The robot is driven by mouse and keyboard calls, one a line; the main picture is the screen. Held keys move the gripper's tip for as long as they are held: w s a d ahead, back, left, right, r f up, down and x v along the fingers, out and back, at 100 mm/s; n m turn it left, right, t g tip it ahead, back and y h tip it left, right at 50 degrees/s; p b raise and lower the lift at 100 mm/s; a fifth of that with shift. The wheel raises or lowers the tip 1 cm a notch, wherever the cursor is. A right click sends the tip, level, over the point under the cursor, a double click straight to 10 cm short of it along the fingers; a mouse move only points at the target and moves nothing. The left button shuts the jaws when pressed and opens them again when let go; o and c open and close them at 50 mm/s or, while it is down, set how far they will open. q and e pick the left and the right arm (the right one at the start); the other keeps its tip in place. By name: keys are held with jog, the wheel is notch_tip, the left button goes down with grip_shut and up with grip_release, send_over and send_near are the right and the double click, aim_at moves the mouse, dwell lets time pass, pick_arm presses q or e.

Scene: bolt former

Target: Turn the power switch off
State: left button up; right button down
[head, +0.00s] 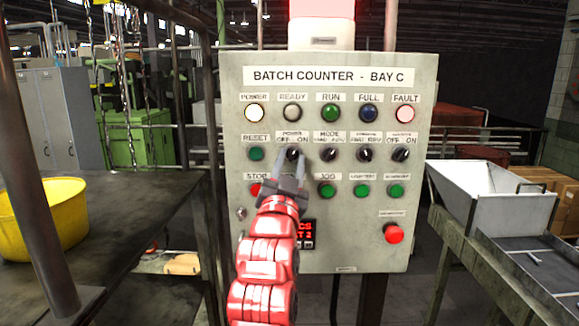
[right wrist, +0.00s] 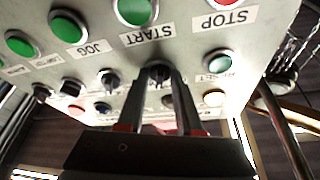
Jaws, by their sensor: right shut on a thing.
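The power switch (head: 293,154) is a small black rotary knob under an OFF – ON label on the grey batch counter panel (head: 237,85). My right gripper (head: 291,160) reaches up to it from below, its two fingers on either side of the knob. In the right wrist view the gripper (right wrist: 162,82) is closed on the power switch knob (right wrist: 158,70). The fingers partly hide the knob, so I cannot tell which way it points. The white POWER lamp (head: 254,113) looks lit. My left gripper is not in view.
More selector knobs, such as the MODE switch (head: 329,154), sit to the right in the same row. The RESET button (head: 256,154) is to the left. A red emergency button (head: 393,233) is lower right.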

jog(key=n+y, duration=0.1)
jog(key=n, duration=0.1)
jog(key=n+b, duration=0.1)
jog(key=n, duration=0.1)
jog(key=shift+d+f+y, duration=0.2)
jog(key=shift+y, duration=0.2)
jog(key=n+y+b, duration=0.2)
jog(key=n, duration=0.2)
jog(key=shift+d, duration=0.15)
jog(key=n+y+b, duration=0.1)
jog(key=n+y, duration=0.1)
jog(key=n, duration=0.1)
jog(key=shift+d, duration=0.1)
jog(key=shift+r+n+g+y+b, duration=0.15)
jog(key=shift+n+y+b, duration=0.3)
jog(key=shift+n, duration=0.4)
jog(key=shift+n+g+y+b, duration=0.15)
jog(key=shift+n+y+b, duration=0.25)
jog(key=shift+n, duration=0.45)
jog(key=c, duration=0.6)
grip_release()
jog(key=shift+o, duration=0.2)
